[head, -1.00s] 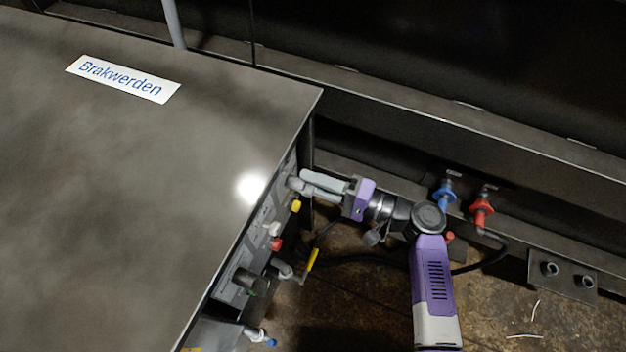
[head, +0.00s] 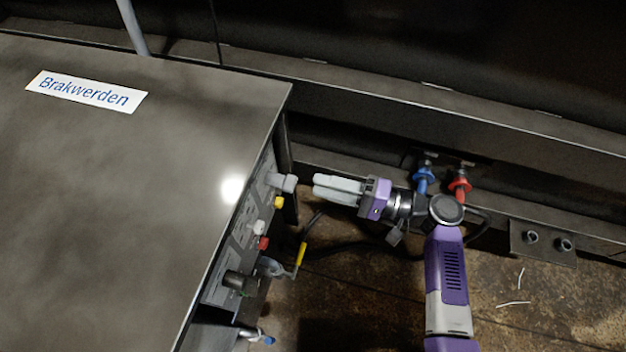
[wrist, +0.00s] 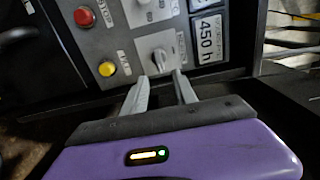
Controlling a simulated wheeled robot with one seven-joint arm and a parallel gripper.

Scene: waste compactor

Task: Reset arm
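My gripper (head: 315,185) points left toward the control panel in the head view, with a small gap between its fingertips and a grey knob (head: 287,183). In the wrist view my gripper (wrist: 161,78) has its two grey fingers apart, with nothing held between them. The grey rotary knob (wrist: 160,58) shows just beyond and between the fingertips. My gripper's purple body fills the bottom of the wrist view.
The panel carries a yellow button (wrist: 106,69), a red button (wrist: 84,16) and an hour counter (wrist: 208,38). A large cabinet (head: 120,210) stands left. Blue (head: 424,178) and red valves (head: 460,186) are close behind my wrist. Rusty floor lies right.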

